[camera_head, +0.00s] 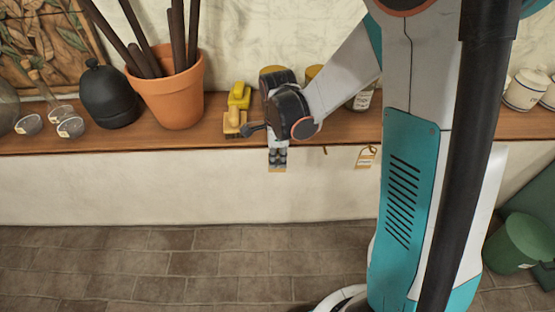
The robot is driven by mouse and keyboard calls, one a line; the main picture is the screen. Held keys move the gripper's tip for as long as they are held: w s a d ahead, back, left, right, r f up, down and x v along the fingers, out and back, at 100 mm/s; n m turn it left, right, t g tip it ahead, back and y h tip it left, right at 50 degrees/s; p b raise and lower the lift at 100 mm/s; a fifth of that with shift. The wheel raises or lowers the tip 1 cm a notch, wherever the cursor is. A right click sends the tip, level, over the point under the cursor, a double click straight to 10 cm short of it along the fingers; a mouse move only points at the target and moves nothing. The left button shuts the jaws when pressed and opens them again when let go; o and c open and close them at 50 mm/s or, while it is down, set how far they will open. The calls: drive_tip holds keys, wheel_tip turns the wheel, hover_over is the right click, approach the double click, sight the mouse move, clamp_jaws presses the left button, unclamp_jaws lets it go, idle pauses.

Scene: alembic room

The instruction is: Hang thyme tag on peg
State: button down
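My gripper (278,156) points down in front of the shelf's front edge, left of the middle. Its fingers look shut on a small tan tag (277,169), whose lower end shows just below the fingertips. The rest of that tag is hidden by the fingers, and its writing is too small to read. A short dark peg (325,150) sticks out from the shelf's front edge, a little to the right of my gripper, with nothing hanging on it. Another tan tag (366,157) hangs from the edge farther right; its writing is unreadable.
A green bin (518,243) stands on the floor at right. The wall below the shelf is bare.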

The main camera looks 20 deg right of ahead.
drive_tip(key=shift+w+d+f, duration=0.15)
drive_tip(key=shift+f, duration=0.05)
drive_tip(key=shift+w+d+f+b, duration=0.15)
drive_tip(key=shift+w+b, duration=0.1)
drive_tip(key=shift+b, duration=0.15)
drive_tip(key=shift+w+d+f+b, duration=0.1)
drive_tip(key=shift+w+f+b, duration=0.15)
drive_tip(key=shift+b, duration=0.15)
idle(1.2)
drive_tip(key=c, duration=1.9)
unclamp_jaws()
drive_tip(key=shift+r, duration=0.3)
drive_tip(key=shift+o, duration=0.9)
drive_tip(key=r, duration=1.1)
drive_tip(key=shift+s+a+r, duration=0.25)
drive_tip(key=shift+s+r, duration=0.1)
drive_tip(key=shift+r, duration=0.05)
drive_tip(key=s+r+n+t, duration=0.2)
drive_tip(key=s+n+t, duration=0.1)
drive_tip(key=s+n, duration=0.5)
drive_tip(key=s+r+n+t+b, duration=0.1)
drive_tip(key=s+n+t, duration=0.3)
drive_tip(key=s+n, duration=0.4)
drive_tip(key=shift+a+r+n, duration=0.2)
drive_tip(key=shift+r+n, duration=0.5)
drive_tip(key=shift+n, duration=2.1)
